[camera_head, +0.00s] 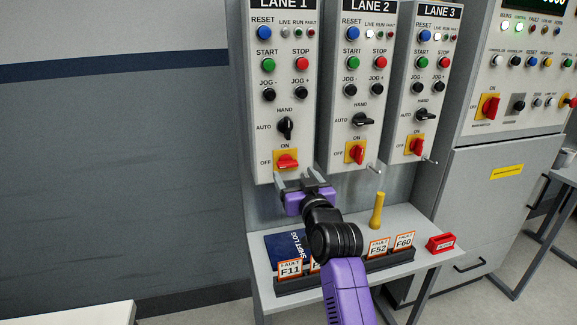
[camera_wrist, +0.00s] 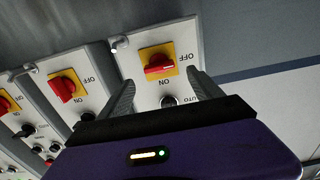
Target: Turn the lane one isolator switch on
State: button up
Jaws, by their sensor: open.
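The lane one isolator switch (camera_head: 287,161) is a red rotary handle on a yellow plate at the bottom of the LANE 1 panel (camera_head: 262,90). Its handle lies about level, toward the OFF mark at the left; ON is marked above. My gripper (camera_head: 294,176) is open and empty just below and in front of the switch. In the wrist view, which is upside down, the lane one isolator switch (camera_wrist: 159,65) shows between and beyond the two open fingers (camera_wrist: 160,79). I see no contact with the handle.
The lane two isolator (camera_head: 356,152) and lane three isolator (camera_head: 416,145) sit to the right. A black selector (camera_head: 285,127) is above the lane one switch. Below, a shelf (camera_head: 408,268) holds fault cards (camera_head: 378,248), a yellow handle (camera_head: 377,210) and a blue shift log (camera_head: 283,246).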

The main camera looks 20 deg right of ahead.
aim_at(289, 165)
jog(key=shift+w, duration=3.1)
jog(key=c, duration=1.4)
